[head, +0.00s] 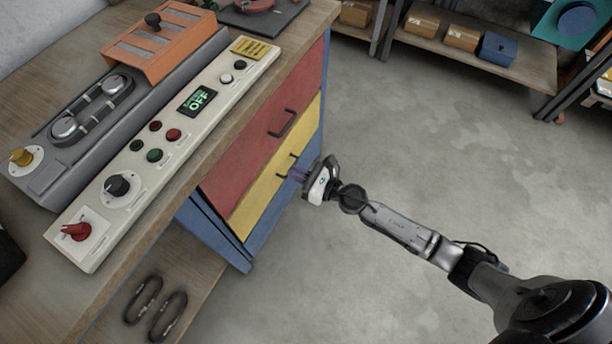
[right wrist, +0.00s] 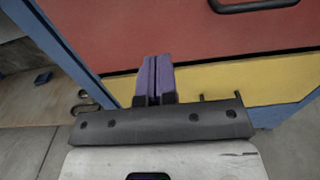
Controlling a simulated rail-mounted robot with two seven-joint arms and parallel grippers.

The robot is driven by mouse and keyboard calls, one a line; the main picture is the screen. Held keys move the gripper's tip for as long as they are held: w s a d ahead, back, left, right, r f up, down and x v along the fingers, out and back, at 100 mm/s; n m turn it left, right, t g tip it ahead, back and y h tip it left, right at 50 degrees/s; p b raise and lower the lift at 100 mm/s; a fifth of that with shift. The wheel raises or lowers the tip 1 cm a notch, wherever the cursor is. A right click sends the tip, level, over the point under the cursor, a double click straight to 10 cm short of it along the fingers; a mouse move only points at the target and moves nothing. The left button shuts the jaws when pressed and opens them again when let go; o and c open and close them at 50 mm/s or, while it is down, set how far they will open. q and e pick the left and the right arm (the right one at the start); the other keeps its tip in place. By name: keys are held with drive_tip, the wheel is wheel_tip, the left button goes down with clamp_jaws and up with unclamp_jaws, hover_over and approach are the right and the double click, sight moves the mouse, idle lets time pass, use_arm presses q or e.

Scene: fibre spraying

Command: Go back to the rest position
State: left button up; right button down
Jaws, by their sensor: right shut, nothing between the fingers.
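My right gripper (head: 297,174) is in front of the yellow drawer (head: 277,165) of the workbench cabinet, near that drawer's dark handle. In the right wrist view its two purple fingers (right wrist: 154,80) are together with nothing between them. The fingers point toward the drawer front; I cannot tell whether they touch it. The yellow drawer also shows in the right wrist view (right wrist: 215,84), below the red drawer (right wrist: 180,35). Both drawers look closed. My left gripper is in neither view.
A control panel (head: 100,220) with knobs, buttons and a display reading OFF lies on the workbench. Two dark loops (head: 155,305) lie on the lower shelf. Shelving (head: 480,55) with boxes stands at the back. The floor on the right is open.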

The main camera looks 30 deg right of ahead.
drive_tip(key=shift+v, duration=1.45)
